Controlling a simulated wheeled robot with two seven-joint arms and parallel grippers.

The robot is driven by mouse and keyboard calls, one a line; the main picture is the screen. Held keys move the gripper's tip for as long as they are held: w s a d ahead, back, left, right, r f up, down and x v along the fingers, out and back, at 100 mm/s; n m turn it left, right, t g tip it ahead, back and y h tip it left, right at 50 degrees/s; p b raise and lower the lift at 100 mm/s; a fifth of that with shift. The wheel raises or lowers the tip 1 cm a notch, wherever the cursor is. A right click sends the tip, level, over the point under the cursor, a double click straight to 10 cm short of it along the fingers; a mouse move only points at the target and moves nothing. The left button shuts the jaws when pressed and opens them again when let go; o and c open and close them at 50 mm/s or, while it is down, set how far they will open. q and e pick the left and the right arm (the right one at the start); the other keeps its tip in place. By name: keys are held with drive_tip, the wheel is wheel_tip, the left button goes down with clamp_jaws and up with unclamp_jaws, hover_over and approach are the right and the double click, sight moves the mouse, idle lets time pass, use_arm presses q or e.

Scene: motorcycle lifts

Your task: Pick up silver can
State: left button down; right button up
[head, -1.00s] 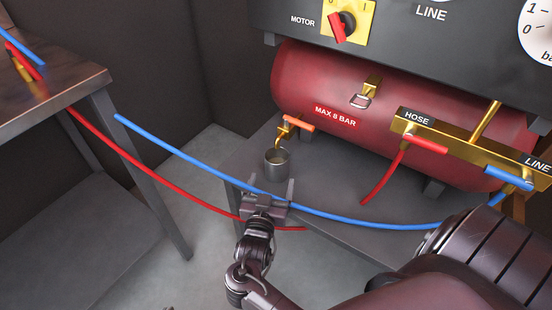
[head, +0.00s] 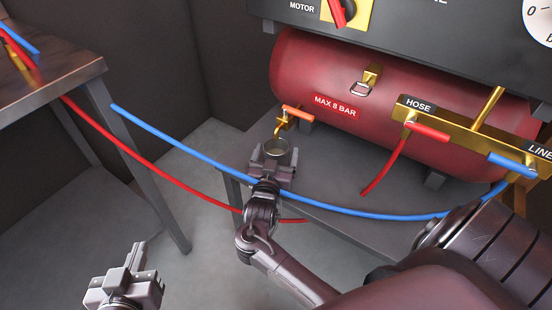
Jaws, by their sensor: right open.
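The silver can (head: 278,147) stands on the grey shelf below the brass tap with the orange handle. Only its rim and upper part show; my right gripper hides the lower part. My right gripper (head: 271,152) is open, with its fingers at the near side of the can and around its sides. I cannot tell whether they touch it. My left gripper (head: 136,248) is low at the bottom left over the floor, its fingers together and empty, far from the can.
A blue hose (head: 185,152) and a red hose (head: 130,155) hang across the space, passing close to my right wrist. The orange-handled tap (head: 296,114) is just above the can. A red tank (head: 330,75) lies behind. A metal table (head: 60,87) stands at left.

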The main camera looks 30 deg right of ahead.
drive_tip(key=c, duration=1.2)
